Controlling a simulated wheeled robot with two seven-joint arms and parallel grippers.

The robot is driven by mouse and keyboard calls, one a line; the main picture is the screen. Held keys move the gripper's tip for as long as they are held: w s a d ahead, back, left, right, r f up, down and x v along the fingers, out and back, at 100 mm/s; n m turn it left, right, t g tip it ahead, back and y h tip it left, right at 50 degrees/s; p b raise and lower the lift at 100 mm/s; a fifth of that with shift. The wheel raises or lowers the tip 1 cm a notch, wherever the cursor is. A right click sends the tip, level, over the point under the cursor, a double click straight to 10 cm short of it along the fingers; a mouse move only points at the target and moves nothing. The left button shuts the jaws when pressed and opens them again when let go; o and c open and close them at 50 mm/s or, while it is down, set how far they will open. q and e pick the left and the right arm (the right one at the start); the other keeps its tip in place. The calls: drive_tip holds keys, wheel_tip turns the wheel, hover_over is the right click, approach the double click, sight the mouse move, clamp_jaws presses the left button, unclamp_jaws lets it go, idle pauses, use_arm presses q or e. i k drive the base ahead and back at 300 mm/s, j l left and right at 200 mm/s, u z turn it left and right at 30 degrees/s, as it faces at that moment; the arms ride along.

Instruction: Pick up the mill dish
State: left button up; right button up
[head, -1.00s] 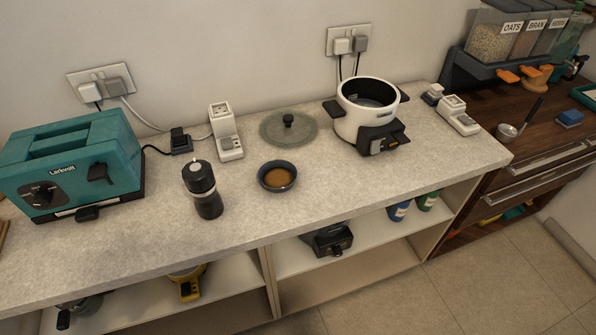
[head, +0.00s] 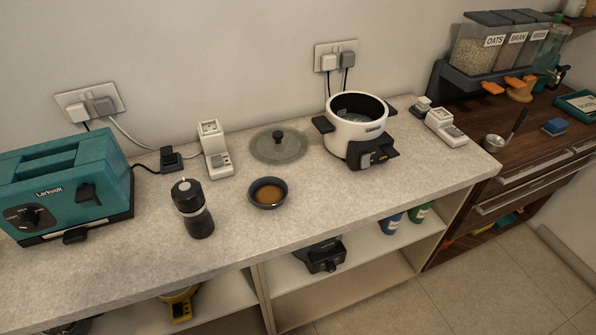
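A small dark round dish (head: 268,192) with brown contents stands on the pale stone counter (head: 330,205); I take it to be the mill dish. It is upright, and nothing covers it. A black mill with a silvery band (head: 193,208) stands upright to its left, apart from it. Neither of my grippers shows in the head view.
A glass lid (head: 279,146) lies behind the dish. A white pot cooker (head: 357,130) stands to the right, a teal toaster (head: 65,190) at the left. A white device (head: 215,149) stands behind the mill. The counter in front of the dish is clear.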

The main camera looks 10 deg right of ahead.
sight(267, 192)
drive_tip(key=l, duration=0.5)
drive_tip(key=k+l, duration=0.15)
drive_tip(key=l, duration=0.9)
